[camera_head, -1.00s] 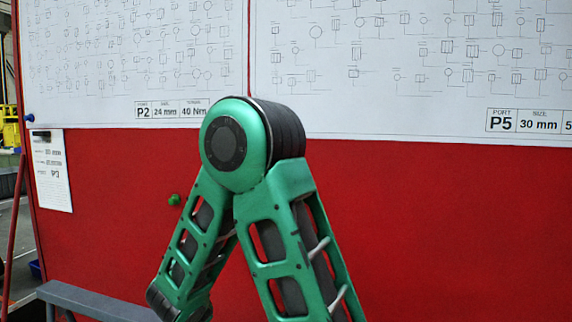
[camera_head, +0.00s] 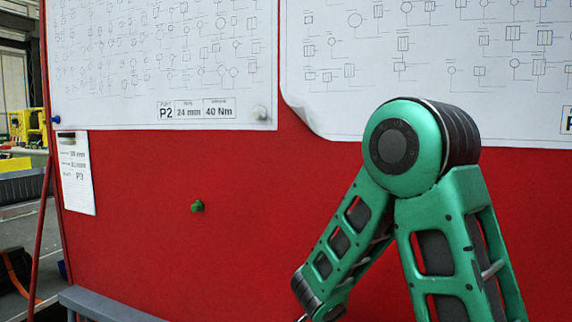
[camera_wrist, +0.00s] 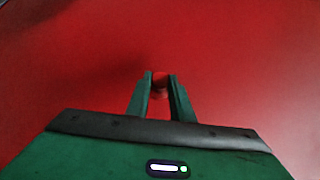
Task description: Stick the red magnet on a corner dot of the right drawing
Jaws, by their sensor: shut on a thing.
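The right drawing (camera_head: 440,95) hangs on the red board at the upper right in the head view. Its lower left corner (camera_head: 312,120) is curled away from the board. No corner dot can be made out there. My gripper (camera_wrist: 160,80) shows in the wrist view, its two fingers shut on the small red magnet (camera_wrist: 161,77). The magnet is hard to tell from the red board behind it. In the head view only my green arm links show, in front of the right drawing's lower part; my gripper is out of that view.
The left drawing (camera_head: 150,110) has a pale magnet (camera_head: 260,112) at its lower right corner and a blue one (camera_head: 56,119) at its lower left. A green magnet (camera_head: 197,206) sits on the bare red board (camera_head: 170,250). A small sheet (camera_head: 77,180) hangs at the left edge.

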